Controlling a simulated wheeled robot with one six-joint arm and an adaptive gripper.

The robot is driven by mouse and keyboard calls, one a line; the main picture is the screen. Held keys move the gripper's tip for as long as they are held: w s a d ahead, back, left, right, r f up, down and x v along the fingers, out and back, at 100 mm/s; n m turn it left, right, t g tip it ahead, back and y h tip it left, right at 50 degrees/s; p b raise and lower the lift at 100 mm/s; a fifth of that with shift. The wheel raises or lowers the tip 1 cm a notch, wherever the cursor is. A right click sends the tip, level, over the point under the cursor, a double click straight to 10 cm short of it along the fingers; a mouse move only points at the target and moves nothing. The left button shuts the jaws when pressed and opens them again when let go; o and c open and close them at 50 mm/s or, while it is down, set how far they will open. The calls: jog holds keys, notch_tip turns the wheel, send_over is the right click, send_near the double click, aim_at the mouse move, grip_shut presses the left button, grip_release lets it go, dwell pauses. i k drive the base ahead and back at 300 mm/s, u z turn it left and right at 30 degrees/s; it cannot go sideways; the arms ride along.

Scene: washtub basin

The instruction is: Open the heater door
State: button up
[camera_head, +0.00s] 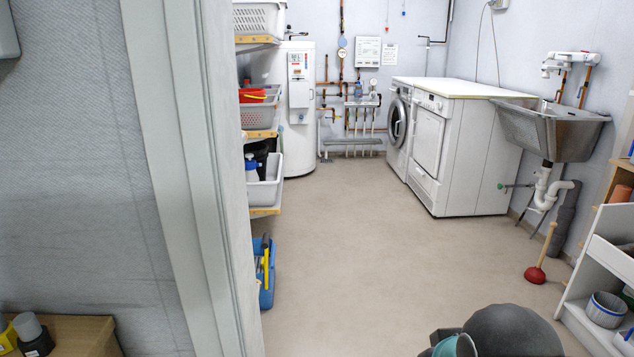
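The heater (297,140) is a tall white cylinder standing on the floor against the back wall, left of centre. A narrow upright white panel (298,68) with small red and dark markings is on its front. The panel looks closed against the heater, but it is too small to tell its edges or handle. The shelves at the left hide part of the heater's left side. My gripper is not in view. A dark rounded part, probably of my arm, shows at the bottom right, far from the heater.
A wall edge with white trim (185,180) stands close on the left. Past it are shelves with baskets (262,20) and a blue toolbox (266,285). White machines (470,150), a metal basin (550,130), a plunger (536,272) and a white rack (600,270) line the right. The middle floor (370,230) is clear.

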aim_at(299, 91)
jog(key=z, duration=0.3)
jog(key=i, duration=3.65)
jog(key=u, duration=0.7)
jog(key=i, duration=1)
jog(key=u, duration=0.15)
jog(key=k, duration=0.5)
jog(key=u, duration=1)
jog(key=i, duration=1.15)
jog(key=z, duration=1.15)
